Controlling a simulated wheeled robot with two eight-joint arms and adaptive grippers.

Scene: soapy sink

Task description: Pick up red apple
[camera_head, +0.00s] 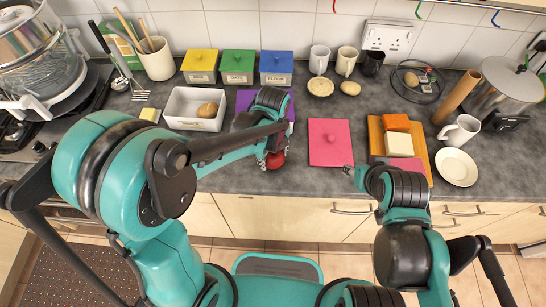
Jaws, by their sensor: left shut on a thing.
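The red apple (275,160) is at the front part of the worktop, just right of the middle-left, partly hidden by my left gripper. My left gripper (272,154) reaches in from the left and is shut on the apple, beside the purple board (243,99). Whether the apple touches the worktop is hard to see. My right gripper (348,171) is by the worktop's front edge, right of the apple and below the pink board; its fingers are too small to read.
The pink board (330,143) lies right of the apple. A white tray (179,105) with a bread roll stands to the left. Yellow, green and blue boxes (239,66) stand behind. An orange board (376,130) and white plate (457,167) are at the right.

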